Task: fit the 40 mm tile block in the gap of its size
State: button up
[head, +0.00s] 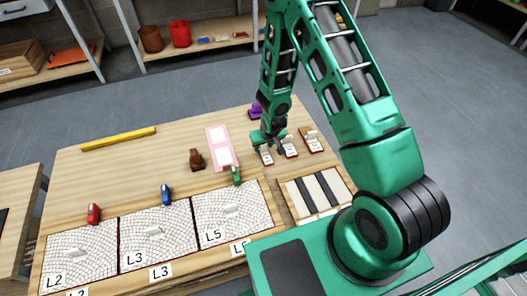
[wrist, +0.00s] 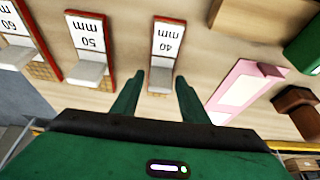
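The 40 mm tile block (wrist: 161,77) is a pale grey block at the near end of a red-edged stand labelled "40 mm" (wrist: 168,42) in the wrist view. My gripper (wrist: 157,84) is open, with one finger on each side of the block and a visible space beside it. In the head view my gripper (head: 266,147) is low over the leftmost of three small stands (head: 267,159). Three mosaic panels, L2 (head: 60,268), L3 (head: 135,255) and L5 (head: 215,222), lie along the front. Each has a pale patch near its middle; gap sizes are too small to read.
Stands labelled 50 mm (wrist: 90,38) and apparently 60 mm (wrist: 18,25) stand beside the 40 mm one. A pink-framed board (head: 221,148), brown object (head: 196,159), yellow bar (head: 119,139), and red (head: 93,214), blue (head: 166,194) and green (head: 236,176) items are on the table. A striped tray (head: 283,196) lies right.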

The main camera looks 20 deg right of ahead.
jog(key=c, duration=0.8)
jog(key=shift+r, duration=0.1)
jog(key=shift+r, duration=0.5)
jog(key=r, duration=0.3)
jog(key=shift+a+r, duration=0.2)
jog(key=shift+a, duration=0.1)
jog(key=s+a+r, duration=0.4)
jog(key=a+r, duration=0.2)
jog(key=a, duration=0.4)
jog(key=d+r, duration=0.3)
jog(key=d, duration=0.5)
jog(key=w+d+r, duration=0.1)
jog(key=d+r, duration=0.2)
jog(key=d, duration=0.5)
jog(key=shift+w+d+r, duration=0.25)
jog(key=shift+d+r, duration=0.05)
